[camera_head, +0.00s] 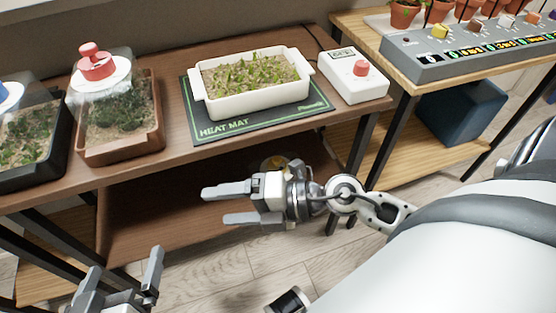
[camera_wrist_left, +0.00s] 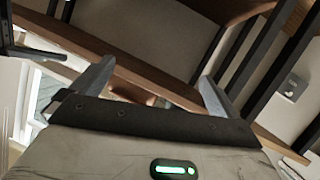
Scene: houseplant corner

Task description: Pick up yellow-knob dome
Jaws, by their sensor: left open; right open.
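My left gripper (camera_head: 120,272) is open at the bottom left of the head view, low in front of the table. In the left wrist view, its two fingers (camera_wrist_left: 156,72) are apart, with shelf boards beyond them.
A red-knob dome (camera_head: 95,66) sits on a brown tray (camera_head: 122,154), with a blue-knob dome (camera_head: 8,92) at far left. A white planter (camera_head: 262,104) stands on a heat mat (camera_head: 215,130) beside a white controller (camera_head: 352,88). Dark table legs (camera_head: 362,150) flank the lower shelf (camera_head: 140,215).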

